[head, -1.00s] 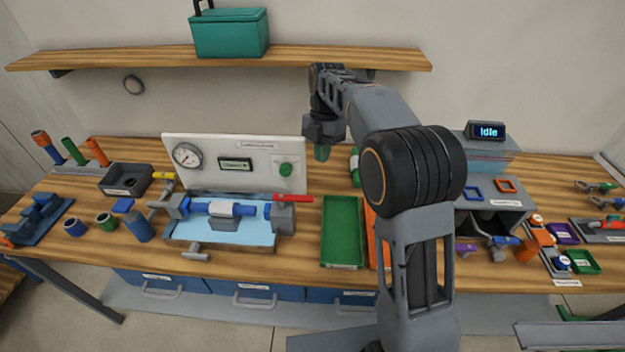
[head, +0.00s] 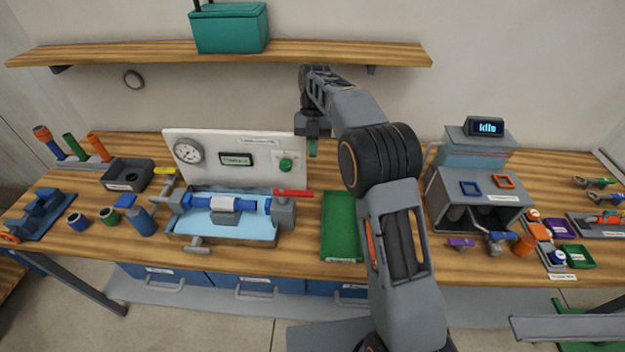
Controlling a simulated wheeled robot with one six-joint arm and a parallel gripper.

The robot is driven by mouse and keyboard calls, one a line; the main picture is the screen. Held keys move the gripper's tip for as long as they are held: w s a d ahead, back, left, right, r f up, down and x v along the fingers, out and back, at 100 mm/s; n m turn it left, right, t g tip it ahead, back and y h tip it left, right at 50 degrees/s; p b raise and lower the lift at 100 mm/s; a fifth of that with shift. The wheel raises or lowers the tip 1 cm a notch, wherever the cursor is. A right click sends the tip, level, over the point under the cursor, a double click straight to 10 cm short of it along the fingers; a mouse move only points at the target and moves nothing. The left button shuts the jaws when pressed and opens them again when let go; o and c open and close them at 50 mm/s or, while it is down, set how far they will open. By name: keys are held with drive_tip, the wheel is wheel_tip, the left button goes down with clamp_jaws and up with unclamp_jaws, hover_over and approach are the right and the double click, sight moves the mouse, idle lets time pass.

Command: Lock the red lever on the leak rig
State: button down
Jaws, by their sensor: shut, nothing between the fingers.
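The leak rig (head: 180,236) is a shallow grey tray of light blue water on the bench, left of my arm. A blue and white pipe (head: 225,204) lies across it between grey end blocks. The red lever (head: 293,193) lies roughly level on top of the right end block (head: 284,213), pointing right. My gripper (head: 312,150) hangs above and behind the lever's right end, by the right edge of the white gauge panel. It is shut and empty, with its fingers pointing down, apart from the lever.
The white panel (head: 207,150) with gauge, display and green knob stands behind the rig. A green tray (head: 341,226) lies right of the rig. A shelf (head: 120,59) runs above.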

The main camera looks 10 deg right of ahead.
drive_tip(key=x, duration=0.9)
drive_tip(key=shift+p, duration=0.45)
drive_tip(key=shift+a+f, duration=0.15)
